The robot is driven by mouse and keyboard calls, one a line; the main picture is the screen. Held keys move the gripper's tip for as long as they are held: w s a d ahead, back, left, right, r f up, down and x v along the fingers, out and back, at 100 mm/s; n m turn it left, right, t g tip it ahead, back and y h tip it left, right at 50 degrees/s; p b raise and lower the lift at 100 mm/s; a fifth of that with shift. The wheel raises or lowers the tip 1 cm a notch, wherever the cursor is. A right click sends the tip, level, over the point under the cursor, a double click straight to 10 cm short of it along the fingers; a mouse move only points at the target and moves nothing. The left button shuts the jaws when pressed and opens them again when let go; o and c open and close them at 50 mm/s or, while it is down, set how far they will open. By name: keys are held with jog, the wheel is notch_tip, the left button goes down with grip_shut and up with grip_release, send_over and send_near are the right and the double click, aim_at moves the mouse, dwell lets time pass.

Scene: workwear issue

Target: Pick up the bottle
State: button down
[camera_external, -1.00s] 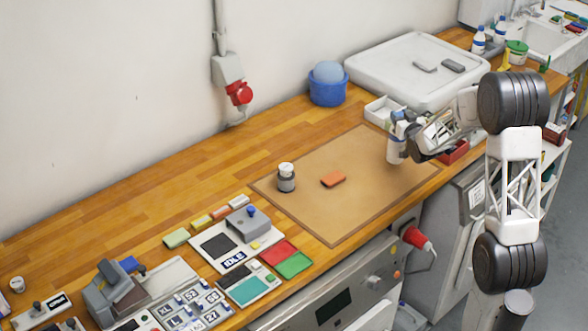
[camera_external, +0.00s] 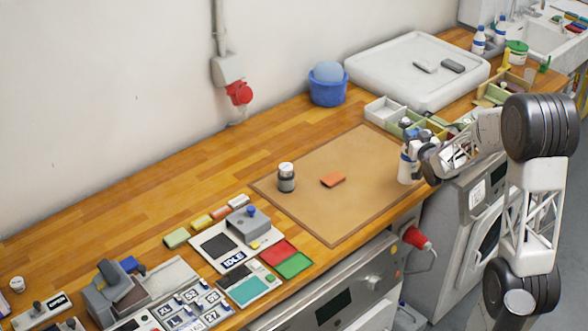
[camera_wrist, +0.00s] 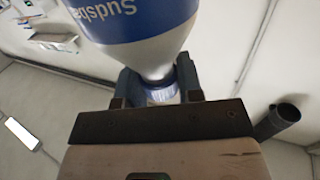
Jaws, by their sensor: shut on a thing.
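The bottle (camera_external: 405,170), white with a blue label, hangs under my gripper (camera_external: 411,135) near the right edge of the brown mat. I cannot tell from the external view whether its base touches the surface. Part of the bottle's upper end is hidden by the fingers.
The mat (camera_external: 325,225) carries a grey jar (camera_external: 286,180) with a white lid and an orange block (camera_external: 333,180). Compartment trays (camera_external: 383,108) and a white basin (camera_external: 400,60) stand behind. Control panels (camera_external: 235,245) lie at front left. The counter's left-back is clear.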

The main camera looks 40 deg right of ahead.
jog(key=shift+v, duration=0.95)
jog(key=shift+a+r, duration=0.1)
dwell(0.9)
